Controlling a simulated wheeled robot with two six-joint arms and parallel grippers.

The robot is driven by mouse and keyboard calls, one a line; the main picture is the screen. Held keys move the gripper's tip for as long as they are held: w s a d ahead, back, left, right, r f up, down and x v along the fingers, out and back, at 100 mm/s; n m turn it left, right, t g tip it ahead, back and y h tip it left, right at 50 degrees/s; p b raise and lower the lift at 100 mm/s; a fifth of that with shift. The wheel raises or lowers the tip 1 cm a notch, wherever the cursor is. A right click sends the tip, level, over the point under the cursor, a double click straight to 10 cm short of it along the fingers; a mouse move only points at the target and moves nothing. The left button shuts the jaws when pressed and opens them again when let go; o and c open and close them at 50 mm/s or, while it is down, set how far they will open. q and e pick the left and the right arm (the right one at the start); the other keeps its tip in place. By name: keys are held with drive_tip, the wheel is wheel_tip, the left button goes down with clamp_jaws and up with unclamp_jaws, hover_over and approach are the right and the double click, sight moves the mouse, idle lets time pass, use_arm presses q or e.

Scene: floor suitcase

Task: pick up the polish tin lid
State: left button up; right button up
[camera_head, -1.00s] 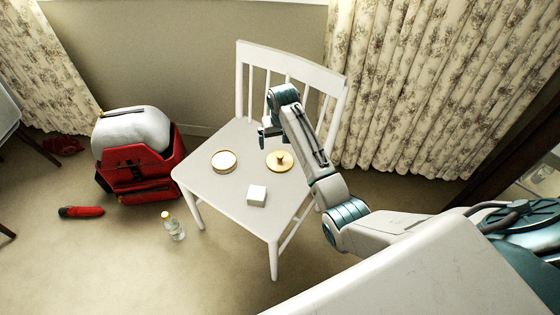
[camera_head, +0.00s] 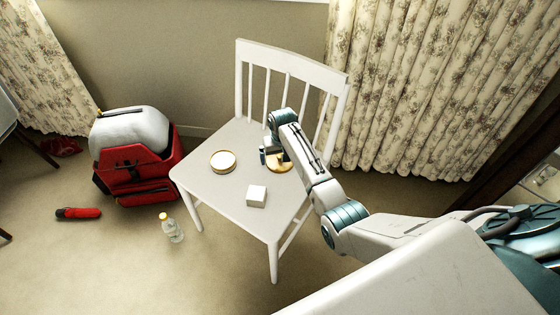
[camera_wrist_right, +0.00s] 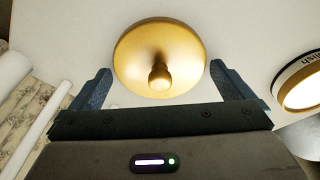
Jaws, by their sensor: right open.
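The polish tin lid (camera_head: 279,166) is a round gold disc with a knob, lying on the white chair seat. In the head view my right gripper and arm cover part of it. In the right wrist view the lid (camera_wrist_right: 160,50) shows nearly whole, its knob toward the camera. My right gripper (camera_wrist_right: 162,88) is open, with one finger to each side of the knob. It is close over the lid and nothing is held; I cannot tell if it touches. The open polish tin (camera_head: 223,161) stands to the left on the seat, and its edge shows in the right wrist view (camera_wrist_right: 300,80). My left gripper is out of view.
The white chair (camera_head: 225,195) has a slatted back (camera_head: 290,62) behind the seat. A small white box (camera_head: 256,196) lies near the seat's front. A red suitcase or bag (camera_head: 140,172), a bottle (camera_head: 171,228) and a red item (camera_head: 78,213) are on the floor.

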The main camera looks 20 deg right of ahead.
drive_tip(key=c, duration=0.7)
drive_tip(key=shift+o, duration=0.2)
